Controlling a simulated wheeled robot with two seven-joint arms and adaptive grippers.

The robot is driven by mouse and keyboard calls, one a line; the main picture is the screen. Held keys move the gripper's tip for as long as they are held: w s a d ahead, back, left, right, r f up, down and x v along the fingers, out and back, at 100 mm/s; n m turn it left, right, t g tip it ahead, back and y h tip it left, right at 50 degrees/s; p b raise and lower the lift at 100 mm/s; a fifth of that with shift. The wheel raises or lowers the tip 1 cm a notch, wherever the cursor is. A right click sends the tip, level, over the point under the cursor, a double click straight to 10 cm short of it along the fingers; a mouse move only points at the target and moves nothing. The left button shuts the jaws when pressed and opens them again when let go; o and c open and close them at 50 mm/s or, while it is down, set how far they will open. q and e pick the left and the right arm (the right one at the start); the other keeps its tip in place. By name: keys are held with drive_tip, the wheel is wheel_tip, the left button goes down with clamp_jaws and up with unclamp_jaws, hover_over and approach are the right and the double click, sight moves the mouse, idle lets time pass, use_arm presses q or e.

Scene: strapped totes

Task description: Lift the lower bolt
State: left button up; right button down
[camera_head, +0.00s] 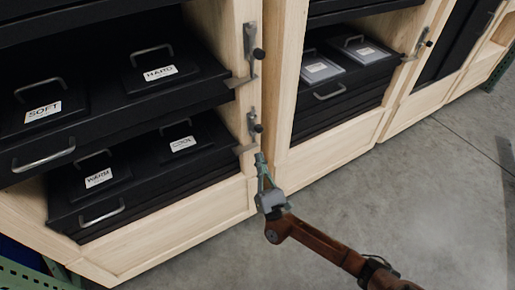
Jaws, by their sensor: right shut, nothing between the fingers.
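The lower bolt (254,127) is a small metal bolt with a dark round knob on the wooden post between two cabinet bays. An upper bolt (252,53) of the same kind sits above it on the same post. My right gripper (260,158) is shut and empty. Its fingertips point up, just below the lower bolt and near the post's edge. I cannot tell whether they touch the bolt or post. My left gripper is out of view.
Black drawers with metal handles fill the left bay, with lids labelled SOFT, HARD (160,72), WARM and COOL (183,144). Another bay with two grey-lidded boxes (321,69) stands to the right. The concrete floor (440,190) at right is clear.

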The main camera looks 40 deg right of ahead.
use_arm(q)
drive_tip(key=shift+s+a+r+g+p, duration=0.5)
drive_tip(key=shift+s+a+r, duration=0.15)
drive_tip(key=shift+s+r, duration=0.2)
use_arm(e)
drive_tip(key=v, duration=0.6)
drive_tip(key=shift+s+a, duration=0.15)
drive_tip(key=shift+s, duration=0.05)
drive_tip(key=shift+f, duration=0.15)
